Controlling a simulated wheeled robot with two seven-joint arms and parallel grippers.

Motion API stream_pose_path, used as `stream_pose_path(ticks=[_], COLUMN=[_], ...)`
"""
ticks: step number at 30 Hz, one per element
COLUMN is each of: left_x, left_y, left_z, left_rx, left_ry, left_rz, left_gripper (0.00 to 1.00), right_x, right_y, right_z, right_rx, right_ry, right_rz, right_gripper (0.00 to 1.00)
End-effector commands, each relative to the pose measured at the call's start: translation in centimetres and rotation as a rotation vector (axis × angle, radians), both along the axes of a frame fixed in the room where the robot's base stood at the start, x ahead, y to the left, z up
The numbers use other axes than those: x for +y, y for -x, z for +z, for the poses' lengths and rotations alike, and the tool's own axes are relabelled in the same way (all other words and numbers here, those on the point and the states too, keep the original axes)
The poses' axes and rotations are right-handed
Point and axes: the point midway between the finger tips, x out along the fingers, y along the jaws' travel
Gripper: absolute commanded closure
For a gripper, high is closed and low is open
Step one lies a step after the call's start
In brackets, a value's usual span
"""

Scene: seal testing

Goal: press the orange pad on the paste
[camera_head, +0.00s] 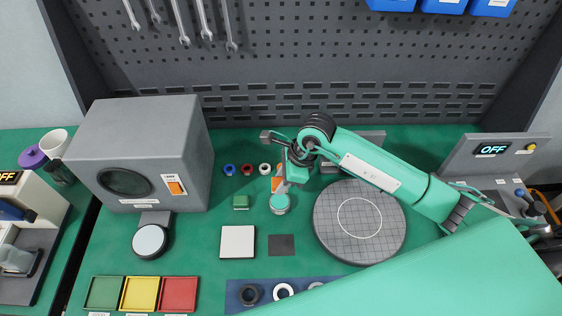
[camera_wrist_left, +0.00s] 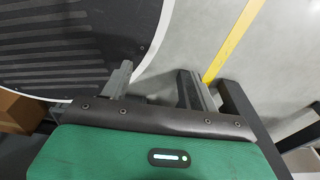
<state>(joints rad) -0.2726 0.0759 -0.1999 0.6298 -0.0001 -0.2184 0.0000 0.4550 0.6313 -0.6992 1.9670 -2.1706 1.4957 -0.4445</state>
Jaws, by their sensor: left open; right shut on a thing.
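My right gripper (camera_head: 287,182) hangs over the middle of the green table in the head view. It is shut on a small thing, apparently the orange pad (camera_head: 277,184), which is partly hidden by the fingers. A small round pot with a teal top (camera_head: 280,204), perhaps the paste, stands just below the fingertips in the picture. I cannot tell whether the held thing touches it. My left gripper (camera_wrist_left: 155,88) is open and empty in the left wrist view, over the floor and away from the table things.
A large round gridded plate (camera_head: 330,225) is right of the pot. Small rings (camera_head: 247,169) lie behind. A grey chamber (camera_head: 140,150) stands left; colored trays (camera_head: 141,293) are in front.

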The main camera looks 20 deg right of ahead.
Motion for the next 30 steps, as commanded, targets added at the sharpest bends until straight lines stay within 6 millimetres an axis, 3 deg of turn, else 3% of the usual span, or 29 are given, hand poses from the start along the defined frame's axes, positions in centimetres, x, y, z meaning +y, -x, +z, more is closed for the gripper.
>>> stream_pose_path(ticks=[3, 9, 12, 16, 24, 30], left_x=[0.1, 0.6, 0.8, 0.8, 0.5, 0.5], left_y=[0.9, 4.5, 5.2, 4.7, 1.7, 2.4], left_z=[-0.1, -1.0, -1.5, -2.2, -2.7, -2.8], left_rx=[0.011, 0.058, 0.066, 0.06, 0.019, 0.028], left_ry=[-0.001, -0.009, -0.011, -0.01, -0.005, -0.006], left_rz=[0.0, -0.001, -0.001, -0.001, -0.001, -0.001], left_gripper=[0.39, 0.39, 0.39, 0.39, 0.39, 0.39], right_x=[0.0, 0.0, 0.0, 0.1, 0.0, 0.0], right_y=[0.1, 0.1, 0.1, 0.2, 0.1, 0.1], right_z=[-0.7, -2.0, -3.0, -4.5, -6.3, -6.3], right_rx=[0.0, 0.001, 0.001, 0.002, -0.001, -0.001], right_ry=[0.001, 0.001, 0.0, -0.001, 0.001, 0.001], right_rz=[0.002, 0.0, 0.001, 0.001, 0.001, 0.001], right_gripper=[0.86, 0.86, 0.86, 0.86, 0.86, 0.86])
